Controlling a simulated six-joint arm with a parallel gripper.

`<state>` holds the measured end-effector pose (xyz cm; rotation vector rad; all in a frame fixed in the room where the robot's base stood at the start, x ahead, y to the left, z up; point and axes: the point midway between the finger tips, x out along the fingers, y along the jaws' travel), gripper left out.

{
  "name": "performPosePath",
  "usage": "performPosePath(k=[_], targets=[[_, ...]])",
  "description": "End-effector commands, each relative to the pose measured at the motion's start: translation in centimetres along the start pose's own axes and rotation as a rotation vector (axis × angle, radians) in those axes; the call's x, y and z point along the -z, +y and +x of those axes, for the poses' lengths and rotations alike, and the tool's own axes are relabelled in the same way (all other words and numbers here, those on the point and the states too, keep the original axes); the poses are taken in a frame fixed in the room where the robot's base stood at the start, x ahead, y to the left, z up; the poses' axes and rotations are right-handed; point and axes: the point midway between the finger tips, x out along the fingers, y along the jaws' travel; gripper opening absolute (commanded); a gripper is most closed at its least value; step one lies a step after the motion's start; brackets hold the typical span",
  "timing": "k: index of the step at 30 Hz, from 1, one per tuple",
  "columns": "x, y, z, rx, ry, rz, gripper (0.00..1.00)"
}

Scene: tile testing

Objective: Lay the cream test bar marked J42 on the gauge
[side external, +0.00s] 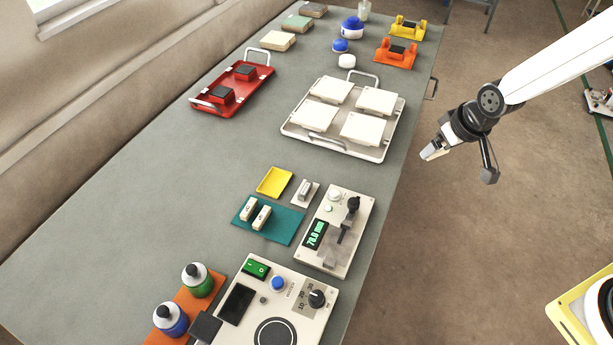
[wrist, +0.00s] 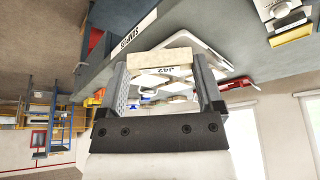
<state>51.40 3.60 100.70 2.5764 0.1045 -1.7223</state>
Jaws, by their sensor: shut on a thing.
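My gripper (side external: 437,149) is shut on the cream test bar and holds it in the air off the table's right edge. In the side view the bar is small and mostly hidden by the fingers. The gauge (side external: 358,207), a cream unit with a green display reading about 70.0 mm and a black-topped post, stands near the table's right edge. The gripper is above and to the right of it, well apart.
A white tray (side external: 289,128) of tiles is behind. A control unit (side external: 318,327) stands in front.

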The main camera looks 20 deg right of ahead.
Motion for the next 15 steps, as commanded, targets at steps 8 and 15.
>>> performPosePath(k=[8,15], targets=[[1.8,-7.6,0.5,0.062,-0.002,-0.144,0.29],[2.2,-15.1,0.3,0.117,-0.002,-0.274,0.29]])
